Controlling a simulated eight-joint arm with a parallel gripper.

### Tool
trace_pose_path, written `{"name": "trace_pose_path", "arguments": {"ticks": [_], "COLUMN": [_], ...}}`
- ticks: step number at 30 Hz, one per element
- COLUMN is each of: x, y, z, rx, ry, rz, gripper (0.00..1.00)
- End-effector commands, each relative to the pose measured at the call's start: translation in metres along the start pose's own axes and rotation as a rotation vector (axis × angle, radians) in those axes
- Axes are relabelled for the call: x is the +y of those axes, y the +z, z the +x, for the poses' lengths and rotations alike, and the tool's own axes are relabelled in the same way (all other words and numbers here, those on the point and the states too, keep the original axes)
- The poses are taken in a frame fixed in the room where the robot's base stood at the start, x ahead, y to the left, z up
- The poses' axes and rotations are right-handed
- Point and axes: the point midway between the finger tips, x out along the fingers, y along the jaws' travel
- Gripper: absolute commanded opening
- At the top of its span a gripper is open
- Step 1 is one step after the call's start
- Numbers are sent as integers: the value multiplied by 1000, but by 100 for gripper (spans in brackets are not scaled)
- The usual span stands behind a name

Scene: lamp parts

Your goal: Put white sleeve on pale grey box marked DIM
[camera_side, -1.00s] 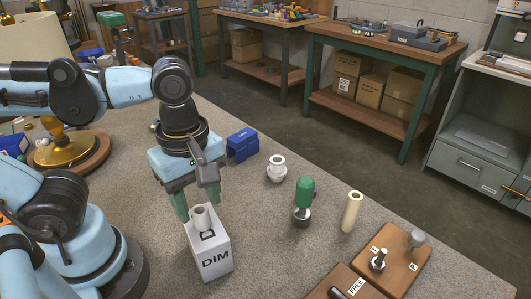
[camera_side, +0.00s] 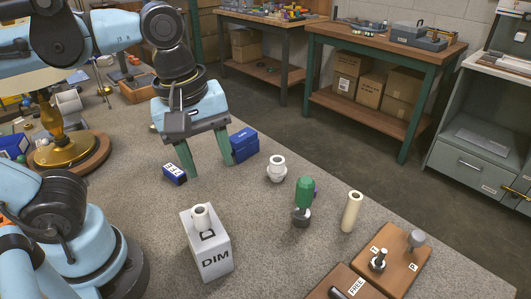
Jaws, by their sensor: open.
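The pale grey box marked DIM (camera_side: 210,256) stands on the grey work surface at the lower centre left. A short white sleeve (camera_side: 202,217) with a dark hole in its end sits on top of this box, roughly upright. Its lower contact with the box is only partly visible. My gripper (camera_side: 207,165) is open and empty, with its two green fingers spread apart. It is above and behind the box, clear of the sleeve.
A white socket-like part (camera_side: 277,169), a green-handled part (camera_side: 303,197) and a cream tube (camera_side: 351,212) stand to the right. Wooden boards (camera_side: 401,279) with pegs lie lower right. Blue blocks (camera_side: 243,141) (camera_side: 174,175) lie near my gripper. A brass lamp base (camera_side: 66,150) is left.

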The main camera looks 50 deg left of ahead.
Motion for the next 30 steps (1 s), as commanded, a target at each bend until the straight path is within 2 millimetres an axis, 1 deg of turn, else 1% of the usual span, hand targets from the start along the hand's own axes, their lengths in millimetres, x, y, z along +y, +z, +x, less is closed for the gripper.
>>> {"name": "trace_pose_path", "arguments": {"ticks": [1,6,12,15,18,21,30], "x": [5,20,30,32,33,33,34], "y": [-8,-33,-65,-78,-86,-91,-92], "z": [9,33,54,61,65,67,67], "rx": [11,90,254,337,399,435,448], "ry": [37,158,240,251,249,245,242], "rz": [86,435,829,984,1094,1157,1183], "gripper": [51,51,51,51,51,51,51]}}
